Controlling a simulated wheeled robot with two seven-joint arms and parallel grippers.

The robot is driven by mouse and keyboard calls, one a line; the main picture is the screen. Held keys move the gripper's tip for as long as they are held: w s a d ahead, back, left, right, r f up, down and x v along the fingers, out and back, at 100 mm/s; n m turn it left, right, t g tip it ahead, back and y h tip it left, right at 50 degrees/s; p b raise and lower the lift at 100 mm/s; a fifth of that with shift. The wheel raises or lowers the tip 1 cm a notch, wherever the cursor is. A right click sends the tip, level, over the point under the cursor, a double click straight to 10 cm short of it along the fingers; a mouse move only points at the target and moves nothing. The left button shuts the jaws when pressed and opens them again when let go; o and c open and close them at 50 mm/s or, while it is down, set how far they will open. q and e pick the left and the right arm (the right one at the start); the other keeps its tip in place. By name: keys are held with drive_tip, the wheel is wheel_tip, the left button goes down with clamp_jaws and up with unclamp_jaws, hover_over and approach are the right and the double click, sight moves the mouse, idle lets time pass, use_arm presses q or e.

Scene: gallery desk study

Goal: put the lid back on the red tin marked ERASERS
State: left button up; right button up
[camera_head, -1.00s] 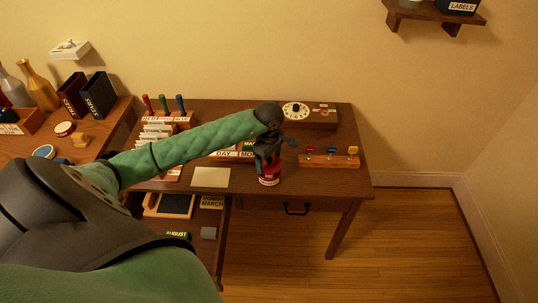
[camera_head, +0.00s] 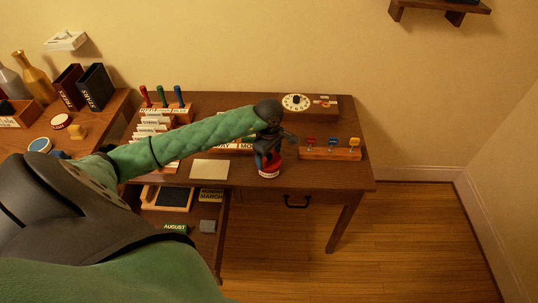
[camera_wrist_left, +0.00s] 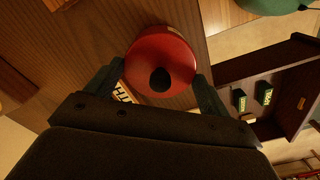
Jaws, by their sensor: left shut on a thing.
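The red tin (camera_head: 269,173) with a pale label stands near the front edge of the desk, directly under my left gripper (camera_head: 266,157). In the left wrist view, the red round lid (camera_wrist_left: 160,55) with a black knob lies between the two fingers of my left gripper (camera_wrist_left: 158,84), which is shut on it. In the head view, the lid is at the top of the tin, partly covered by the gripper. I cannot tell whether it is seated or just above the rim. My right gripper is not in view.
A wooden block with colored pegs (camera_head: 330,154) stands right of the tin, and a dial box (camera_head: 310,105) behind it. A blank card (camera_head: 209,169) lies to the left. The open drawer (camera_head: 222,235) juts out at the front left. The desk's front right is clear.

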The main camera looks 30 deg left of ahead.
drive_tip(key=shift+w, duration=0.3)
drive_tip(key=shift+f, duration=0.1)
use_arm(q)
drive_tip(key=shift+b, duration=0.85)
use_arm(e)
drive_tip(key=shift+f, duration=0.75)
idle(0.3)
use_arm(q)
drive_tip(key=shift+f+b, duration=0.2)
drive_tip(key=shift+b, duration=0.75)
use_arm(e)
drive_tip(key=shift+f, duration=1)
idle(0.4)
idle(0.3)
use_arm(q)
drive_tip(key=o, duration=0.9)
drive_tip(key=shift+r, duration=0.15)
